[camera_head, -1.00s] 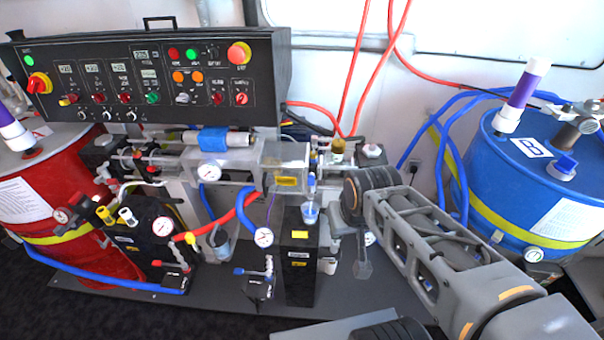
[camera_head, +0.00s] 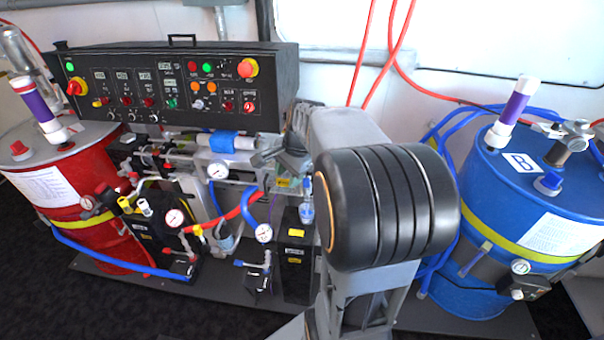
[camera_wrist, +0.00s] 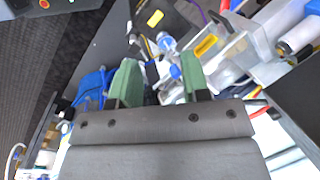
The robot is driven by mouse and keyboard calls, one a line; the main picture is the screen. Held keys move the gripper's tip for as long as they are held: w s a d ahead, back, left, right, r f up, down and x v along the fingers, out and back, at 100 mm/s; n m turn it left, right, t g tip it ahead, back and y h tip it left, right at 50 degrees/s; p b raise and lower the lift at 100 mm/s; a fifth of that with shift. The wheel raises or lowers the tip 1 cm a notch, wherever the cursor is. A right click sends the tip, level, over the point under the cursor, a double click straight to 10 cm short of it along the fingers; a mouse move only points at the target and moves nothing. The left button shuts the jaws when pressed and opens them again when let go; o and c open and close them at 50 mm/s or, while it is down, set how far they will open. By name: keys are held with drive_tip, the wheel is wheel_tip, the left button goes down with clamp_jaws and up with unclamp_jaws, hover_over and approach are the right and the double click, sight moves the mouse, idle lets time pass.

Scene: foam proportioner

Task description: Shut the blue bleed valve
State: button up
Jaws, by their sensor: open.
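A clear fitting with blue parts (camera_head: 307,208) stands upright on a black block (camera_head: 296,262) with yellow labels, left of my forearm. A small blue handle (camera_head: 240,264) sits low on a dark fitting left of that block. I cannot tell for certain which is the bleed valve, or its position. In the wrist view, my gripper (camera_wrist: 160,76) has its two green-padded fingers apart, with nothing held. The clear and blue fitting (camera_wrist: 167,43) shows just beyond the fingertips, and a small blue part (camera_wrist: 175,72) shows between them. My gripper's fingers are not clear in the head view.
A black control panel (camera_head: 130,82) stands at the back left. A red drum (camera_head: 75,185) is at left and a blue drum (camera_head: 545,220) at right. Gauges, red and blue hoses and pipework crowd the middle. Dark floor (camera_head: 120,312) is clear at front left.

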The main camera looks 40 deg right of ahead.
sight(307, 179)
drive_tip(key=w+d+m+y+p, duration=0.1)
drive_tip(key=w+d+m+p, duration=0.15)
drive_tip(key=d+m, duration=0.95)
drive_tip(key=shift+n+t, duration=0.3)
drive_tip(key=shift+n, duration=0.2)
drive_tip(key=x, duration=0.4)
drive_tip(key=d+x, duration=0.1)
drive_tip(key=x, duration=0.3)
drive_tip(key=p+x, duration=0.1)
drive_tip(key=x, duration=0.2)
drive_tip(key=shift+w+d+f, duration=0.3)
drive_tip(key=shift+f, duration=0.25)
drive_tip(key=shift+w+a+f+y, duration=0.1)
drive_tip(key=shift+f+y, duration=0.05)
drive_tip(key=shift+f, duration=0.25)
drive_tip(key=shift+w+a+f+y, duration=0.15)
drive_tip(key=shift+f, duration=0.3)
clamp_jaws()
